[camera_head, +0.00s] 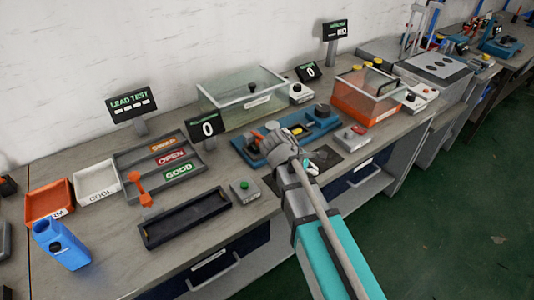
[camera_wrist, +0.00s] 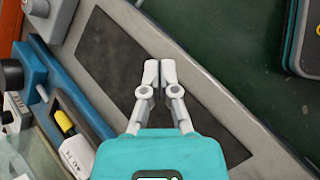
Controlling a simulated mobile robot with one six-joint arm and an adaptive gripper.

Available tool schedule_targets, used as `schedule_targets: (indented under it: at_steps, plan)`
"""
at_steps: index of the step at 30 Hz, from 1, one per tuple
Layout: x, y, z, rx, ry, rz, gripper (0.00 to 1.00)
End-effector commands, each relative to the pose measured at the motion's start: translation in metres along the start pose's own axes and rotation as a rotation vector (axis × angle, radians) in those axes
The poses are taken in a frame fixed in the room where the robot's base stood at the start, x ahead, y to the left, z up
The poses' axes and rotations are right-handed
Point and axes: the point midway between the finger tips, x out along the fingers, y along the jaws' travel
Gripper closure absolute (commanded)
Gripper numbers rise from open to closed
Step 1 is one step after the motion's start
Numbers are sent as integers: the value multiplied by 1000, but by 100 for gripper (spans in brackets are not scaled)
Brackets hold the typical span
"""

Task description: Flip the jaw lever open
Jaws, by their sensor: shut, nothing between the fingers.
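A blue fixture (camera_head: 315,125) stands on the bench behind my wrist, which hides part of it. In the wrist view, part of the blue fixture (camera_wrist: 52,68) shows at left, with a black round knob, a yellow part and an orange-red piece near it. I cannot tell for certain which piece is the jaw lever. My gripper (camera_wrist: 160,72) has its fingertips together and empty. It is over a dark mat (camera_wrist: 105,60), to the right of the fixture in the wrist view and apart from it.
A clear-lidded box (camera_head: 240,100) stands behind the fixture, and an orange clear-topped box (camera_head: 352,98) to its right. A small grey box with a red button (camera_head: 354,138) is close by. A black tray (camera_head: 185,218) and green-button box (camera_head: 244,190) lie left. The bench's front edge is near.

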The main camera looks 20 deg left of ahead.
Motion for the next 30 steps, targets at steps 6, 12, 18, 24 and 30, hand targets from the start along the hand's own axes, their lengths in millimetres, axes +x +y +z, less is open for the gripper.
schedule_targets:
  at_steps: [6,12,18,24,30]
  plan:
    - [-25,3,-41,-186,-61,105,100]
    - [-52,3,-73,-344,-125,195,100]
    - [-81,0,-104,-490,-195,279,100]
    - [-112,-7,-134,-624,-271,358,100]
    - [-137,-14,-155,-722,-337,417,100]
